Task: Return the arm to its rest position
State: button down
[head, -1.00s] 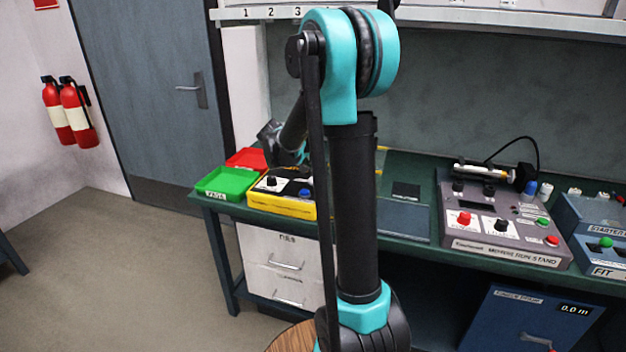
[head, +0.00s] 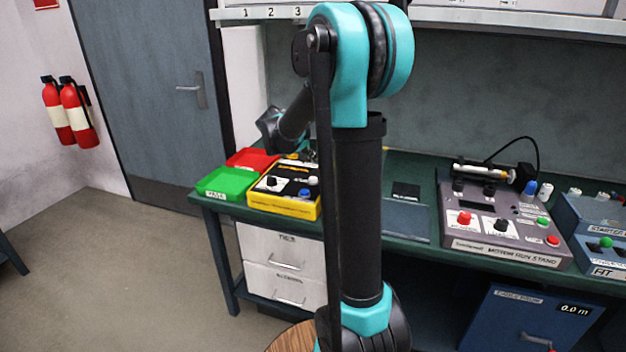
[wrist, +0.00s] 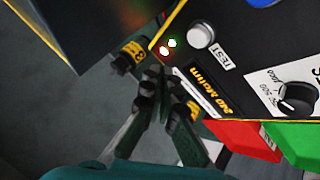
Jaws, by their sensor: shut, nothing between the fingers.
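My arm stands in the middle of the head view, with its wrist bent down behind it over the bench. My gripper (wrist: 158,82) shows in the wrist view; its fingers are together and hold nothing. It is beside the yellow-edged tester box (head: 284,200), whose dark panel (wrist: 217,60) fills the upper right of the wrist view. Its display reads 240 Mohm, and small red and green lamps glow near the TEST button (wrist: 201,36). The fingertips are hidden in the head view.
A green tray (head: 226,183) and a red tray (head: 252,158) sit left of the tester. The grey motor run stand (head: 500,225) is to the right on the green bench. A shelf (head: 440,14) runs above. Floor before the door is clear.

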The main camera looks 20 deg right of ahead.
jog(key=s+a+f+n+t+y, duration=0.1)
jog(key=s+a+f+y, duration=0.2)
jog(key=s, duration=0.4)
jog(key=s+a+f+y, duration=0.2)
jog(key=s+a, duration=0.2)
jog(key=s, duration=0.3)
jog(key=s+a+f+n+t+y, duration=0.1)
jog(key=s+a+f+y, duration=0.2)
jog(key=s, duration=0.4)
jog(key=s+f+g, duration=0.3)
jog(key=s+f, duration=0.4)
jog(key=s, duration=0.5)
jog(key=shift+s+h, duration=0.15)
jog(key=shift+h, duration=0.15)
